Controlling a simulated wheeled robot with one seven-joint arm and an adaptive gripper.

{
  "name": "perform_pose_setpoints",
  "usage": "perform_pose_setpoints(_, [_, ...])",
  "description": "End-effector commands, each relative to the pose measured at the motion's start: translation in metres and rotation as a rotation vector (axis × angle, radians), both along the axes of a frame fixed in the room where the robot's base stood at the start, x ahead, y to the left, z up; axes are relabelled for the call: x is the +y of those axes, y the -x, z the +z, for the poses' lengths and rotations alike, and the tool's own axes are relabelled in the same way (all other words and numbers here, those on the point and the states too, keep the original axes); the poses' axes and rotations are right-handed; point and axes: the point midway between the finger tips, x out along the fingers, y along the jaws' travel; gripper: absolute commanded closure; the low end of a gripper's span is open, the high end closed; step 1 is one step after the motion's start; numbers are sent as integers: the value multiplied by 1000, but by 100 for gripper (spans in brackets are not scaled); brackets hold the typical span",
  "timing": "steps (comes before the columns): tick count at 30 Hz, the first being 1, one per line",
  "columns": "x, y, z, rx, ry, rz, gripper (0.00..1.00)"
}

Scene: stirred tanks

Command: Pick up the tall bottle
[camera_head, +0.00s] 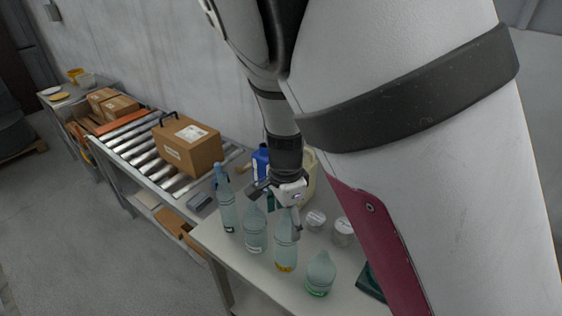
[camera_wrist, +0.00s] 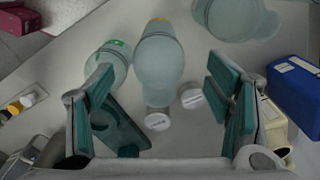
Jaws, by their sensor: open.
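Several translucent pale green bottles stand on the white table. The tallest-looking one is the slim bottle (camera_head: 227,205) with a blue cap, at the left end of the row. The bottle with a yellow band (camera_head: 286,248) stands nearer, and in the wrist view it (camera_wrist: 160,62) lies centrally ahead of my open jaws. My gripper (camera_head: 276,207) is above the table behind the row; its empty teal-padded fingers (camera_wrist: 163,100) are spread apart. I cannot tell whether either finger touches a bottle.
A rounded bottle (camera_head: 254,232) and a green-banded bottle (camera_head: 320,274) flank the yellow-banded one. Two small white-lidded jars (camera_head: 316,220) (camera_head: 343,232) stand behind. A blue container (camera_head: 261,160) is behind my gripper. A roller conveyor with a cardboard box (camera_head: 188,146) adjoins the table.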

Motion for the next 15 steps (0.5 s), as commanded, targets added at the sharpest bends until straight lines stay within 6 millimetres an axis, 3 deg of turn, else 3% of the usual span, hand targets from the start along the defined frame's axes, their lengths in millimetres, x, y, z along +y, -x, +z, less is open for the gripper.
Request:
perform_pose_setpoints(9, [-3, 0, -43, 3, 0, -1, 27])
perform_pose_setpoints(15, [-3, 0, -49, 0, -1, -1, 27])
